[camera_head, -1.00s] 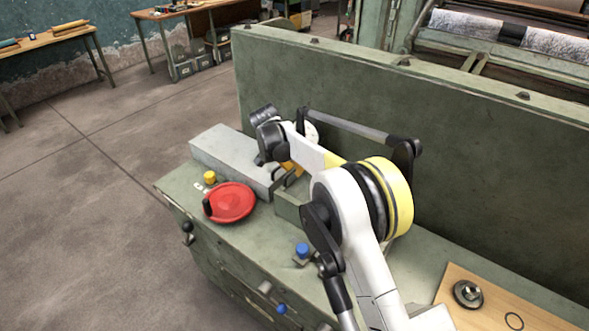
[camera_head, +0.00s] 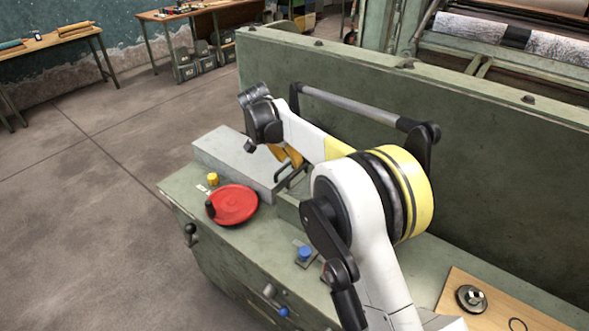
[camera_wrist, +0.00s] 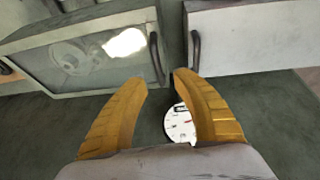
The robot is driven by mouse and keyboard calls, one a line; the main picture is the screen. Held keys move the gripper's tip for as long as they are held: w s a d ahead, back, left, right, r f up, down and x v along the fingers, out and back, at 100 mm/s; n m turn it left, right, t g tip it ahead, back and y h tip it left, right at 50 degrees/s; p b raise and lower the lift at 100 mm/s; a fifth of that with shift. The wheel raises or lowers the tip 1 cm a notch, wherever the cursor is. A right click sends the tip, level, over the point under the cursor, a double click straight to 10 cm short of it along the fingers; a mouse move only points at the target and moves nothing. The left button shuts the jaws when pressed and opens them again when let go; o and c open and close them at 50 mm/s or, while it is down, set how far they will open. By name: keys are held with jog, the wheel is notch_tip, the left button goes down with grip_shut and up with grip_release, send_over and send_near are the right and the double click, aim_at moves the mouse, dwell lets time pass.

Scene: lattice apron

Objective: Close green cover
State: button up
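A green-grey framed box or cover (camera_wrist: 91,88) is at the left of the wrist view, with round parts showing inside its frame and a black handle (camera_wrist: 157,58) at its right end. I cannot tell how far it is open. In the head view a low green part (camera_head: 288,207) shows beside my arm, mostly hidden by it. A grey cover (camera_head: 222,148) stands to its left; it also shows in the wrist view (camera_wrist: 255,42) with its own dark handle (camera_wrist: 195,50). My gripper (camera_wrist: 161,80) has its yellow fingers apart and empty, tips near both handles; touching is unclear.
A tall green panel (camera_head: 480,150) runs behind my arm. A red handwheel (camera_head: 235,206), yellow button (camera_head: 212,179) and blue knob (camera_head: 305,253) are on the machine top. A dial gauge (camera_wrist: 180,126) sits below my fingers. A wooden board (camera_head: 462,281) is at right.

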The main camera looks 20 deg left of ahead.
jog(key=shift+v, duration=2.05)
jog(key=s+d+r+n+y+b, duration=0.15)
jog(key=d+r, duration=0.25)
jog(key=d, duration=0.5)
jog(key=s+d+r, duration=0.3)
jog(key=d+r, duration=0.1)
jog(key=d, duration=0.6)
jog(key=s+d+r+b, duration=0.1)
jog(key=s+d+r, duration=0.25)
jog(key=d, duration=0.55)
jog(key=s+d+t, duration=0.2)
jog(key=s+d, duration=0.7)
jog(key=d, duration=0.1)
jog(key=s+d+f+n+b, duration=0.1)
jog(key=s+d+f, duration=0.3)
jog(key=s, duration=0.2)
jog(key=s+d+f+n+t+b, duration=0.1)
jog(key=s+d+f, duration=0.3)
jog(key=s, duration=0.3)
jog(key=shift+f+y, duration=0.25)
jog(key=shift+y, duration=0.1)
